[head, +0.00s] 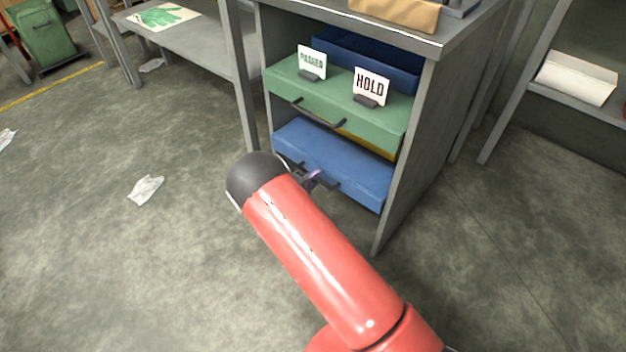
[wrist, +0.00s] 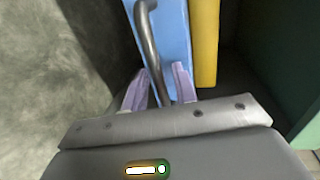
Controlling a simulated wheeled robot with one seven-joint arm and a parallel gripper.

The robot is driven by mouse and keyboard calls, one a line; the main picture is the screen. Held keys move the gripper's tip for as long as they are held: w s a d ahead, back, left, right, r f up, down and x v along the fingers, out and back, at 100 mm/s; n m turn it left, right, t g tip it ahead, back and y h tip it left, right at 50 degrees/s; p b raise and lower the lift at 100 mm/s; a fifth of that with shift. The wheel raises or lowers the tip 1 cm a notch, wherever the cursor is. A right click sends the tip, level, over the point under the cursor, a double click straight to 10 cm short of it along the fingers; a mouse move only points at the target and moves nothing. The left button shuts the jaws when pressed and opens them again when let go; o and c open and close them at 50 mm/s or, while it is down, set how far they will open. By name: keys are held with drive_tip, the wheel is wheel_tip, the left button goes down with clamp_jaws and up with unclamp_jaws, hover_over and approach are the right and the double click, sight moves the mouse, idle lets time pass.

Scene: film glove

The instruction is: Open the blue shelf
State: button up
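The blue shelf (head: 350,172) is the low blue unit in the grey cabinet, below a green one. Its dark bar handle (head: 332,186) is partly hidden by my arm in the head view. The wrist view shows the blue front (wrist: 174,30) and the handle (wrist: 149,48) close up. My gripper (head: 312,178) is at this handle. In the wrist view, the two purple fingers of my gripper (wrist: 160,85) stand apart, one on each side of the handle bar. A gap shows beside the bar, so they do not look closed on it.
The green drawer (head: 290,84) above has its own dark handle and carries a HOLD card (head: 370,86) and another card (head: 312,62). A yellow panel (head: 368,142) shows between green and blue. Paper scraps (head: 146,189) lie on the open floor at left.

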clamp_jaws()
drive_tip(key=shift+s, duration=0.1)
